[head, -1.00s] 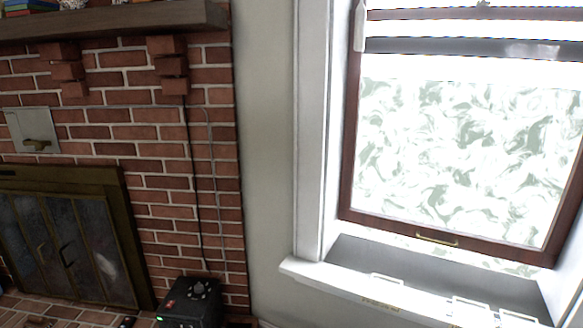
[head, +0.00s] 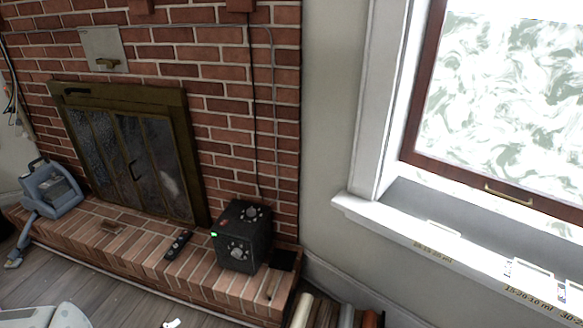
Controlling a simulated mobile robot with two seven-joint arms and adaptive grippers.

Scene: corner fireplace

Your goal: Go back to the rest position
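Neither of my grippers shows in the head view, so I cannot see whether they are open or shut. The task names no object. The view holds a brick fireplace with glass doors (head: 130,160) at the left and a window (head: 500,120) at the right. A pale rounded shape shows at the bottom left edge, cut off by the frame; I cannot tell what it is.
On the brick hearth (head: 140,240) stand a black box with knobs (head: 241,238), a dark remote-like object (head: 179,244) and a blue-grey device (head: 50,188). A white windowsill (head: 400,229) juts out at the right. Rolled or upright items (head: 345,315) stand below it. Wooden floor shows at lower left.

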